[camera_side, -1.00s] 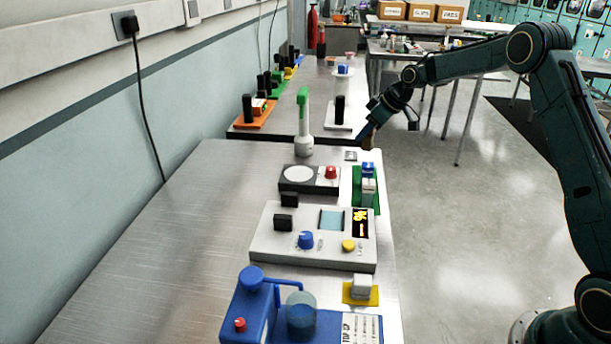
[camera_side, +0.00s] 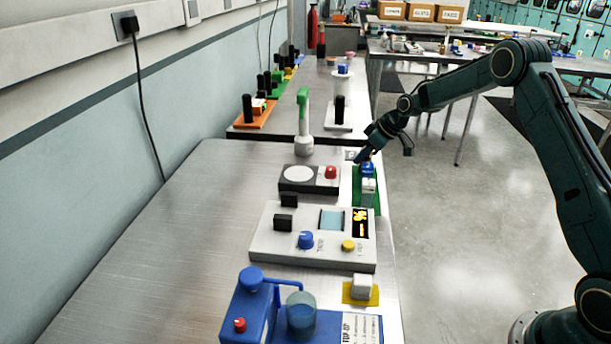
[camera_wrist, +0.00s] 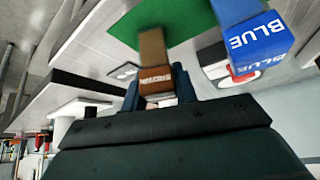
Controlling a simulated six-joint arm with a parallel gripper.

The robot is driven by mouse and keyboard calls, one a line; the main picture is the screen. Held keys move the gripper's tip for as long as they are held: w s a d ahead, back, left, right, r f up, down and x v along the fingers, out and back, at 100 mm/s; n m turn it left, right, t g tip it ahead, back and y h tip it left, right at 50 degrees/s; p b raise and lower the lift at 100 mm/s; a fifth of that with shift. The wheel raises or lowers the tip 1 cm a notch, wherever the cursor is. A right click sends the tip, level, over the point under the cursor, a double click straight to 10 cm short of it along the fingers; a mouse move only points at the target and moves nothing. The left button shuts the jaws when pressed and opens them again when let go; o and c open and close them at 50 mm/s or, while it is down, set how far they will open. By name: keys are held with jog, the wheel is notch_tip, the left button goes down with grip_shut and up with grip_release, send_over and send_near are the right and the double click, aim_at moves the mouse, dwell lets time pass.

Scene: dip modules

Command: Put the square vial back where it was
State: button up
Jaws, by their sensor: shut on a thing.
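My gripper (camera_side: 363,154) is low at the far end of the green base (camera_side: 357,190), close to the blue-topped vial (camera_side: 367,169). In the wrist view my gripper (camera_wrist: 158,92) is shut on a brown square vial (camera_wrist: 153,52) with a label that seems to read BROWN. The blue vial, labelled BLUE, stands just right of it in the wrist view (camera_wrist: 254,40), with a gap between them. The green base also shows behind both in the wrist view (camera_wrist: 185,20). The lower end of the brown vial and any contact with the base cannot be made out.
A control panel (camera_side: 290,255) and a blue pump unit (camera_side: 250,305) stand nearer. A green-handled stand (camera_side: 303,125) is behind. The table's left part is clear.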

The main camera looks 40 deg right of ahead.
jog(key=shift+f, duration=0.15)
jog(key=o, duration=1)
jog(key=shift+o, duration=0.2)
jog(key=shift+s+d+r, duration=0.15)
jog(key=shift+r, duration=0.4)
jog(key=v, duration=1.1)
jog(key=shift+s+r, duration=0.1)
